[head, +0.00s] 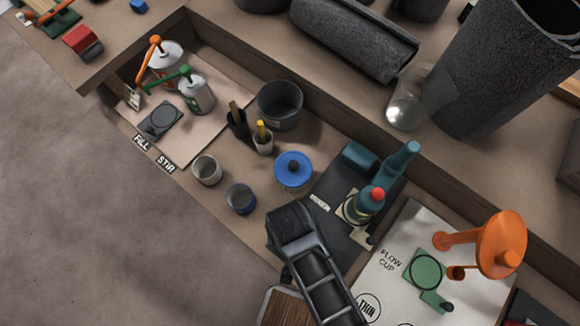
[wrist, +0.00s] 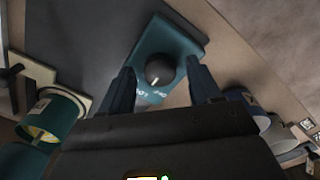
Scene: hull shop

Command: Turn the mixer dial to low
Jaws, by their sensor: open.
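The mixer's dial is a round black knob (wrist: 160,70) on a teal control box (wrist: 178,48), seen in the wrist view. A short white mark on the knob points toward the small letters at the box's near edge, which seem to read OFF and LO; I cannot tell exactly which it meets. My gripper (head: 288,218) is open, its two fingers (wrist: 160,92) on either side of the knob's near side, without clear contact. In the head view the mixer (head: 398,165) is teal with a red knob on top, on a dark base, and my gripper hides the dial.
A flow cup board (head: 400,255) with an orange stand (head: 497,245) lies to the right.

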